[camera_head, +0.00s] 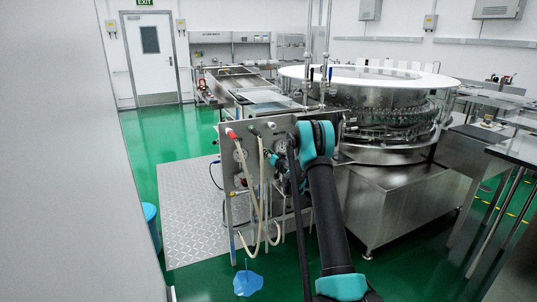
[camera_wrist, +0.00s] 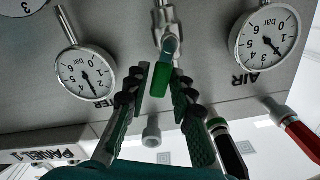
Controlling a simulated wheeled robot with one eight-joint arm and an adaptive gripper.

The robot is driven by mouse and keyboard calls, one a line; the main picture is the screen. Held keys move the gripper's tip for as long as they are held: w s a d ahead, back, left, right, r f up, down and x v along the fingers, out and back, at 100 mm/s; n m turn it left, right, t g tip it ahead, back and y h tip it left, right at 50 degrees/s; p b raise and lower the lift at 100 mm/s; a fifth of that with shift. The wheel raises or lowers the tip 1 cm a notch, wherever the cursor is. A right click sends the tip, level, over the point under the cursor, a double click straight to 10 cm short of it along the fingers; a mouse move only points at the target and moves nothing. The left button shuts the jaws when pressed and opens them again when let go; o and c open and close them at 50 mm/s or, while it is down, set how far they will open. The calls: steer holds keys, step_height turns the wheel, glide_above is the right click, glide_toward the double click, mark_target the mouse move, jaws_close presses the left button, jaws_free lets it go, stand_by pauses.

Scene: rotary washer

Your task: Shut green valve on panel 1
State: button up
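Panel 1 (camera_head: 228,187) is a grey metal panel with gauges and hoses at the front of the washer. It also shows upside down in the wrist view (camera_wrist: 215,98), with part of its label at lower left. The green valve (camera_wrist: 164,78) has a metal body and a green lever pointing down in the wrist picture. My gripper (camera_wrist: 161,88) is open, with one finger on each side of the lever tip. I cannot tell whether either finger touches the lever. In the head view, my arm hides much of the panel's right part.
Two round gauges, one at left (camera_wrist: 86,74) and one at right (camera_wrist: 265,42), flank the valve. Pale hoses (camera_head: 258,200) hang before the panel. The green floor (camera_head: 150,165) at left is mostly clear.

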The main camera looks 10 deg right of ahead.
jaws_close()
steer(key=shift+d+m, duration=0.15)
steer(key=shift+m, duration=0.15)
steer(key=m, duration=0.2)
steer(key=shift+w+d+f+m, duration=0.15)
steer(key=shift+d+f+m, duration=0.15)
steer(key=shift+d, duration=0.1)
steer(key=shift+w+d+f+m, duration=0.1)
steer(key=shift+d+f+m, duration=0.3)
steer(key=shift+m, duration=1.25)
steer(key=shift+w+d+f+m, duration=0.1)
steer(key=shift+f+m, duration=0.65)
steer(key=shift+m, duration=0.95)
steer(key=shift+w+d+f+m, duration=0.1)
steer(key=shift+d+f+m, duration=0.3)
steer(key=shift+m, duration=1.25)
steer(key=shift+s+a+f, duration=0.1)
steer(key=shift+a+f, duration=0.05)
